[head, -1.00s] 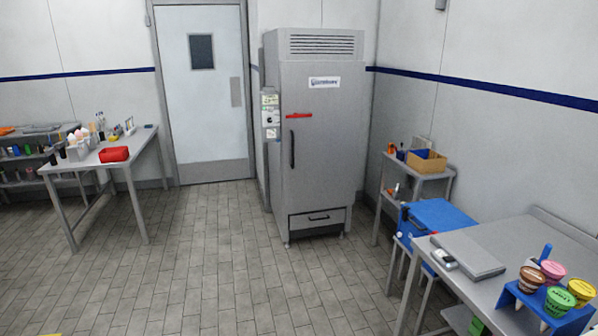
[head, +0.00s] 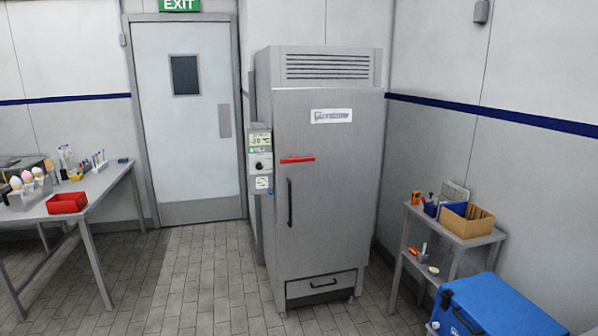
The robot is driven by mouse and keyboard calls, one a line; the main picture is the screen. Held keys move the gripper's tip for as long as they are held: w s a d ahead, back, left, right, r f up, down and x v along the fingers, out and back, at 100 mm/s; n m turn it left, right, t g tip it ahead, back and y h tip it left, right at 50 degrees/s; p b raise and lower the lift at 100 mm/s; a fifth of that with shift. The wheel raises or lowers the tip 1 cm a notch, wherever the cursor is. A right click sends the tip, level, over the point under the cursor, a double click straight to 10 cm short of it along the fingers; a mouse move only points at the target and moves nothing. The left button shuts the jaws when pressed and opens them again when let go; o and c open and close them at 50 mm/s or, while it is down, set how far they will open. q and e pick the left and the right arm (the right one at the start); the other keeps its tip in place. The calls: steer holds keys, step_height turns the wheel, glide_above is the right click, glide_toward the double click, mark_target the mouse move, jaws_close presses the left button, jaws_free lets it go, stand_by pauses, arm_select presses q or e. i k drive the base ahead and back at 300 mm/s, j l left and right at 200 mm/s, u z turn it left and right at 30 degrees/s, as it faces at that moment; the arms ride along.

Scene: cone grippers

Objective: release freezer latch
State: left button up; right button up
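The freezer (head: 335,215) is a tall grey metal cabinet standing upright in the middle of the head view, with its door shut. The freezer latch (head: 297,159) is a red bar lying nearly level across the upper left part of the door. A dark vertical handle (head: 290,203) is below it, near the door's left edge. A control panel (head: 260,160) with a small display and a dial is on the freezer's left side. Neither of my grippers is in the head view.
A table (head: 98,190) with a red bin (head: 67,203) stands at left. A grey shelf cart (head: 452,238) with a cardboard box (head: 467,220) stands right of the freezer. A blue cooler (head: 495,307) is at the lower right. Tiled floor (head: 205,285) in front is clear.

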mark_target(293, 159)
steer(key=i, duration=0.35)
steer(key=i+z, duration=0.5)
steer(key=i+j+z, duration=0.2)
steer(key=z, duration=0.3)
steer(key=i+j+z, duration=0.15)
steer(key=i+j, duration=1.05)
steer(key=i, duration=0.1)
